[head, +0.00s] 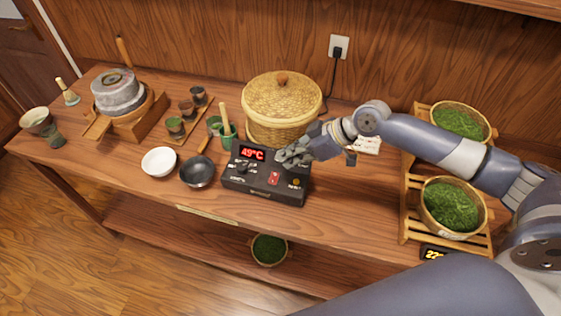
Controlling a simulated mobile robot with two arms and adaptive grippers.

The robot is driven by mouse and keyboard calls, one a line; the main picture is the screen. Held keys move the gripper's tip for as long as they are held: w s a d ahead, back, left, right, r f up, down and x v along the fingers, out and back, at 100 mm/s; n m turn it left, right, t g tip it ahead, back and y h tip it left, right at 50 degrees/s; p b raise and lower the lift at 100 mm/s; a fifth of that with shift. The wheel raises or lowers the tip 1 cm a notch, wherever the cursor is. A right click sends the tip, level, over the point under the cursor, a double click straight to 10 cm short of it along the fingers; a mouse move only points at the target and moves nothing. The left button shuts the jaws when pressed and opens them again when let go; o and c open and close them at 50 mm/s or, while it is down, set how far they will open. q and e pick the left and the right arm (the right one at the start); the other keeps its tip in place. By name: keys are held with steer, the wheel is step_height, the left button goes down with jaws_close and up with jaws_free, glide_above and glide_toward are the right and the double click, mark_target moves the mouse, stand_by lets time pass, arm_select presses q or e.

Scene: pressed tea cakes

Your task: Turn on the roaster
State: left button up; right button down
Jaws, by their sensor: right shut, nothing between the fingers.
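The roaster (262,193) is a dark box on the table, in front of a lidded wicker basket. Its red display (252,153) reads 49°C. A red switch (273,178) sits on its top panel, with a knob to its left and a small orange round part to its right. My right gripper (283,157) is shut and empty, over the rear of the roaster's panel, just above the red switch in the picture. I cannot tell whether it touches the panel. My left gripper is not in view.
The wicker basket (281,105) stands close behind my right gripper. A black pan (197,171) and white bowl (159,161) are left of the roaster. A stone mill (118,92) stands far left. Baskets of green leaves (451,206) sit on a wooden rack at right.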

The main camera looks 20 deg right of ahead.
steer(key=shift+s+a+b+v, duration=0.1)
steer(key=shift+s+b+v, duration=0.1)
steer(key=shift+v, duration=0.65)
steer(key=shift+s+a+b+v, duration=0.1)
steer(key=shift+b+v, duration=0.1)
steer(key=shift+v, duration=0.7)
steer(key=shift+s+a+b+v, duration=0.1)
steer(key=shift+b+v, duration=0.1)
steer(key=shift+v, duration=0.65)
